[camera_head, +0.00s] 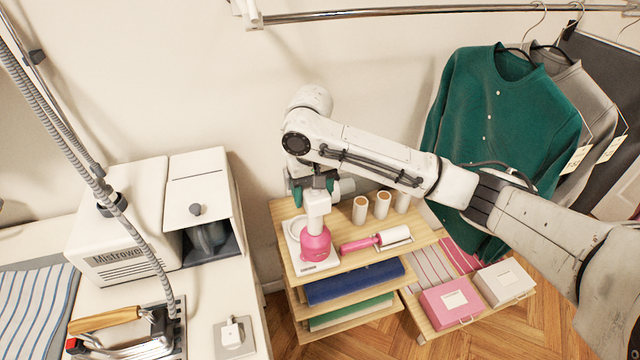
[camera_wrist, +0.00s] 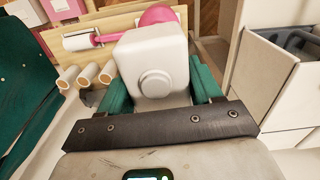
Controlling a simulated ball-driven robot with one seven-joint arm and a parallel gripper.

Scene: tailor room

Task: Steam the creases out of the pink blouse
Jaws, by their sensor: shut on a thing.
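A handheld steamer with a pink body (camera_head: 315,245) and a white head stands upright on a white base (camera_head: 300,262) on top of the wooden shelf unit. My gripper (camera_head: 318,187) is above it, shut on the steamer's white head. In the wrist view the green fingers of my gripper (camera_wrist: 160,92) lie on both sides of the white head (camera_wrist: 155,45), and part of the pink body shows behind it. I see no pink blouse; the garments on the rail are green and grey.
A pink lint roller (camera_head: 375,241) and several pale rolls (camera_head: 360,209) sit beside the steamer. A green cardigan (camera_head: 500,130) and grey garments hang at right. Pink and white boxes (camera_head: 450,303) lie below. A white Mistrow machine (camera_head: 120,225) stands at left.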

